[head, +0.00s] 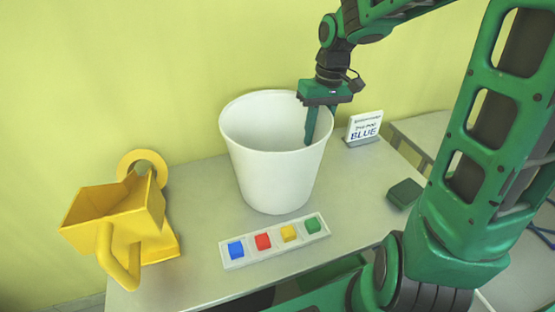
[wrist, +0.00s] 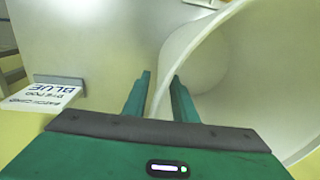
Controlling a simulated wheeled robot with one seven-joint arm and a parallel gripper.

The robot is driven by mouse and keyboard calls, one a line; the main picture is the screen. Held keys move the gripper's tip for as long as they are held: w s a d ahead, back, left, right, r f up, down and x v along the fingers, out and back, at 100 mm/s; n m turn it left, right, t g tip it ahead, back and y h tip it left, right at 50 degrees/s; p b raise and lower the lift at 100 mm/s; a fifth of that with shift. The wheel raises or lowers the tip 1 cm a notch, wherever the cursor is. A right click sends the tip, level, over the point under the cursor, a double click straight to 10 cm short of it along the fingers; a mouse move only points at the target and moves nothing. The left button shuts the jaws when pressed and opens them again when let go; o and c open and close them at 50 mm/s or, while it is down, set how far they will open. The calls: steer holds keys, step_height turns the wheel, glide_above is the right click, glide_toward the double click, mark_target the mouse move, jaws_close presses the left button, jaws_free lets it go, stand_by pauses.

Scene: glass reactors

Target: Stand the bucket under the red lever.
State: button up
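A large white bucket (head: 272,170) stands upright and open-topped on the grey table. It also shows in the wrist view (wrist: 275,75), where its rim runs up between my fingers. My gripper (head: 319,134) points down at the bucket's right rim, one finger inside and the other outside. In the wrist view my gripper (wrist: 161,76) has its fingers apart, with a gap beside the rim, so it is open around the wall. No red lever is seen in either view.
A yellow hopper-like fixture (head: 115,212) stands at the table's left. A pale strip (head: 276,241) with blue, red, yellow and green blocks lies before the bucket. A sign (head: 364,127) reading "BLUE" stands right of it. A dark green block (head: 405,194) lies further right.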

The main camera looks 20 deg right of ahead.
jaws_close()
stand_by(1.3)
